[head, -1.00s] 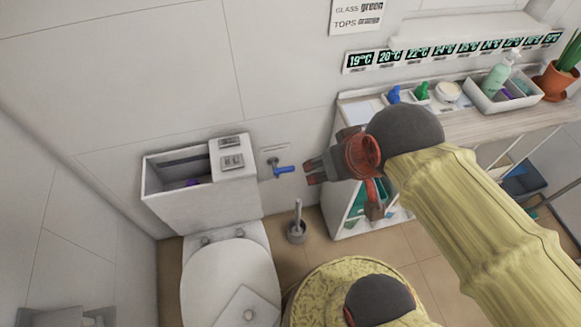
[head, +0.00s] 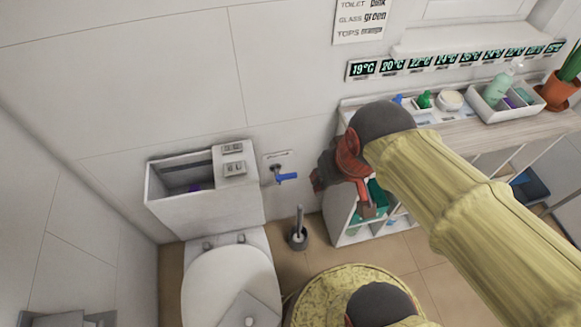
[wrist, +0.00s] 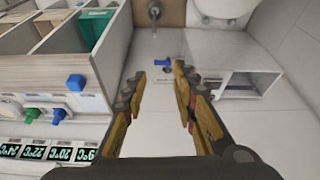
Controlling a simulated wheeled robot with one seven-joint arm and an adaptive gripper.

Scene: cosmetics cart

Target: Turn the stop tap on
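The stop tap (head: 286,177) has a blue lever and sits on the wall just right of the toilet cistern. It also shows in the wrist view (wrist: 162,62), ahead of and between my fingers. The lever sticks out to the right in the head view. My gripper (head: 317,180) is right of the tap, with a gap between them. In the wrist view my gripper (wrist: 160,73) is open, its two fingers wide apart with nothing between them. The arm hides part of the shelf unit.
The toilet cistern (head: 205,213) is left of the tap, with an open top. A toilet brush (head: 299,237) stands on the floor below. A shelf unit (head: 343,217) is close on the right, with blue and green items (head: 425,100) on top.

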